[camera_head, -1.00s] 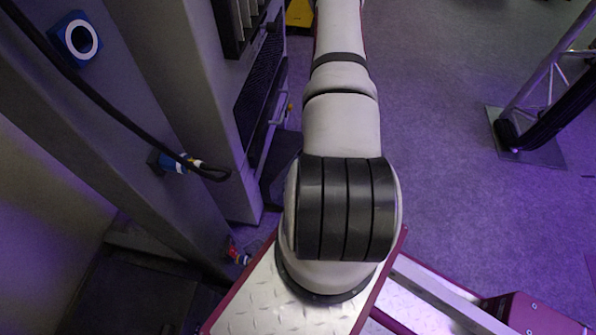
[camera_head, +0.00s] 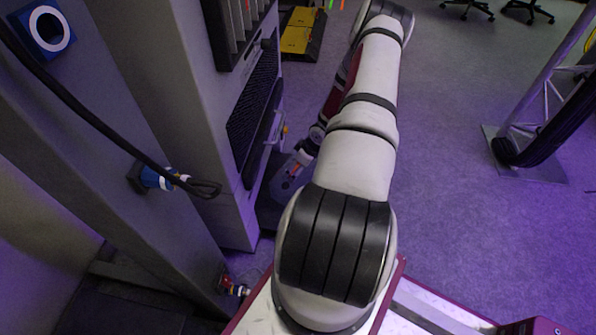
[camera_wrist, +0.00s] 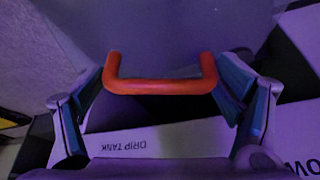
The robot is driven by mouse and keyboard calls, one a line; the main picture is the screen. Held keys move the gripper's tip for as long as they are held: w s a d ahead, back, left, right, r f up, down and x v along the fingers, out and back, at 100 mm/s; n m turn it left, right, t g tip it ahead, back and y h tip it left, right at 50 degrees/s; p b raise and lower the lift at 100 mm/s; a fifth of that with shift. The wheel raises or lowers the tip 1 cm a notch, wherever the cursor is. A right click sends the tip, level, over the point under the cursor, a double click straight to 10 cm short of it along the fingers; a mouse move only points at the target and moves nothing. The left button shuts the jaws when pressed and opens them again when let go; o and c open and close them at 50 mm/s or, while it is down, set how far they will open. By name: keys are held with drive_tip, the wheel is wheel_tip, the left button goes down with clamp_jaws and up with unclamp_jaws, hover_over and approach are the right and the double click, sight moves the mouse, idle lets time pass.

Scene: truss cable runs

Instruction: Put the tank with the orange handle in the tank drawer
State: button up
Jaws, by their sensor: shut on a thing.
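A pale strip (camera_wrist: 190,138) lettered "DRIP TANK" runs below the handle in the wrist view. A dark opening (camera_head: 267,214) lies at the cabinet's foot; I cannot tell how the tank sits relative to it.
A cable hangs from a blue connector (camera_head: 155,178). A truss foot (camera_head: 525,155) stands at right. Carpet (camera_head: 450,110) between is clear. A yellow object (camera_head: 299,32) lies at the back.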

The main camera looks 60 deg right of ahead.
drive_tip(key=shift+w+d, duration=0.3)
drive_tip(key=shift+d, duration=0.3)
drive_tip(key=shift+f+b, duration=1.05)
drive_tip(key=shift+f, duration=0.7)
drive_tip(key=shift+f, duration=0.15)
drive_tip(key=o, duration=1.7)
drive_tip(key=p+v, duration=0.5)
drive_tip(key=v, duration=0.7)
